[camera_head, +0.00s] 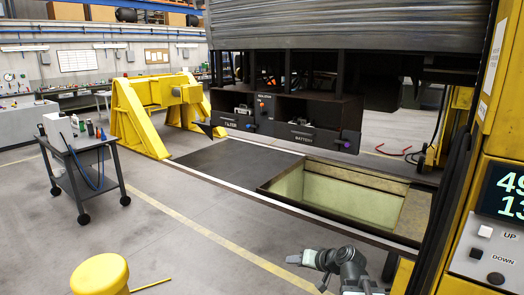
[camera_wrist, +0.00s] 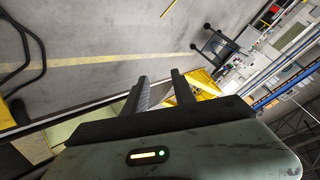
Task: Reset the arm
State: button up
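My arm is folded low at the bottom right of the head view, with its grey-green end by the pit's near edge. My gripper (camera_wrist: 157,82) shows in the wrist view as two dark fingers with a clear gap between them. It is open and nothing is between the fingers.
The raised railcar (camera_head: 345,22) carries FILTER and BATTERY boxes underneath. An open pit (camera_head: 345,197) lies below it. A yellow control panel (camera_head: 492,258) stands close at right. A trolley (camera_head: 92,176), yellow stand (camera_head: 135,120) and yellow bollard (camera_head: 100,275) are at left. The middle floor is clear.

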jog(key=s+a+f+n+g+h, duration=0.2)
jog(key=s+a+f+g+h, duration=0.1)
jog(key=s+a+f+g, duration=0.3)
jog(key=s+d+f+m+g+h, duration=0.1)
jog(key=s+d+f+g+h, duration=0.1)
jog(key=s+d, duration=0.7)
jog(key=shift+d+f+m+h, duration=0.3)
jog(key=shift+d+f+h, duration=0.05)
jog(key=shift+f+h, duration=0.4)
